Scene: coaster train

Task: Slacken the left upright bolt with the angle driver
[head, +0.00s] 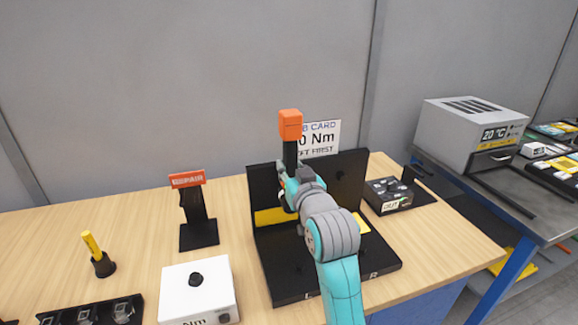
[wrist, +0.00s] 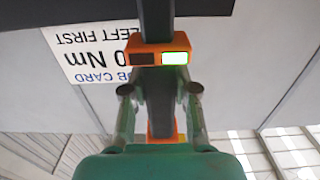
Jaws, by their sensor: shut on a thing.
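My gripper (head: 289,187) is shut on the angle driver (head: 290,125), which stands upright with its orange end on top. In the wrist view, the driver's orange collar (wrist: 142,50) has one dark window and one lit green. The gripper's fingers (wrist: 160,92) close around the driver from both sides. The black fixture (head: 350,180) has an upright back plate and a base marked L and R. The gripper and driver are in front of its left half. The left upright bolt is hidden behind my arm or too small to make out. I cannot tell whether the driver touches it.
A job card (head: 320,138) reading "LEFT FIRST" is behind the fixture. A black stand with a red label (head: 187,180), a white box (head: 197,290), a yellow-handled tool (head: 92,245) and a black tray (head: 90,314) are left. A dark box (head: 388,195) is right.

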